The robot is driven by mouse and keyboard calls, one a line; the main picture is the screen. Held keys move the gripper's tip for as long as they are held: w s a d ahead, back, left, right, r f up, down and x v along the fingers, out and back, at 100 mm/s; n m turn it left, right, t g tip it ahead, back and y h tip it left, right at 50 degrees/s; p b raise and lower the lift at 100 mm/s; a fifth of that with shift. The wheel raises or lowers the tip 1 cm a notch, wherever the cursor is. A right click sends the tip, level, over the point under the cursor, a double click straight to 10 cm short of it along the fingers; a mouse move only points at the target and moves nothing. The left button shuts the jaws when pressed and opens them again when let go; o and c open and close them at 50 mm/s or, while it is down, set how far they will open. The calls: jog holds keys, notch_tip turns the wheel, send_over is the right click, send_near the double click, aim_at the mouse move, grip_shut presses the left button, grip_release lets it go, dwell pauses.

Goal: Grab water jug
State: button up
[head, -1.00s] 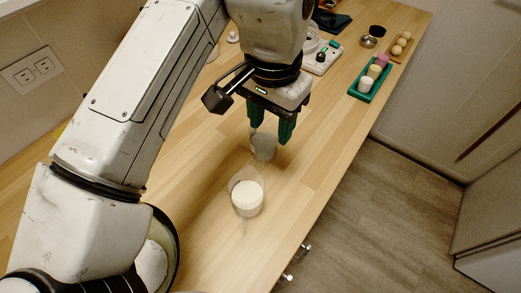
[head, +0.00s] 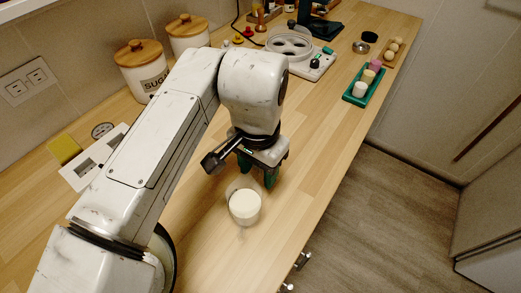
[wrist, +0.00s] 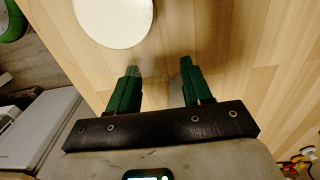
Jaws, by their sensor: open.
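A clear, round vessel with a white disc-like surface inside, which I take for the water jug (head: 244,207), stands upright on the wooden counter. In the wrist view its white inside (wrist: 115,18) shows at the top, with a faint clear rim around it reaching toward my fingertips. My gripper (head: 257,172) points down just behind the jug in the head view. Its green fingers are open in the wrist view (wrist: 159,68), with wood grain showing between them. I cannot tell whether a finger touches the jug.
A green tray (head: 352,100) with small coloured pieces, a white appliance (head: 318,72) and a brown egg holder (head: 384,58) stand farther back. Lidded white canisters (head: 148,80) stand by the left wall. The counter (head: 300,165) right of the jug is clear up to its edge.

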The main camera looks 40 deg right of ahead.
jog(key=shift+f, duration=0.4)
jog(key=shift+c, duration=0.2)
grip_shut()
